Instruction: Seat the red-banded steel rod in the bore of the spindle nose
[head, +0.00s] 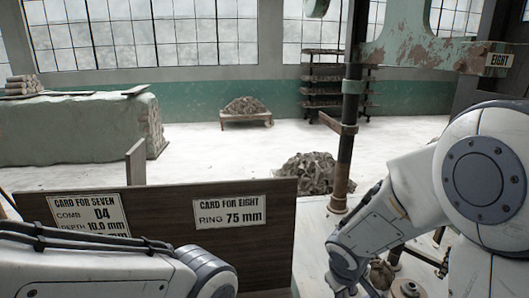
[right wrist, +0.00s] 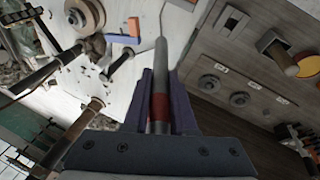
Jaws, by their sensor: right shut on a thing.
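The steel rod (right wrist: 160,58) is between the dark fingers of my right gripper (right wrist: 160,74) in the right wrist view. Its red band (right wrist: 158,127) lies low between the fingers, near the palm.
A dark board (head: 255,245) with two cards stands in front. A rusty post (head: 345,130) rises beside a trimmings heap (head: 315,172). The right wrist view shows a round wheel (right wrist: 87,16), an orange block (right wrist: 134,27) and a panel with round fittings (right wrist: 210,82).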

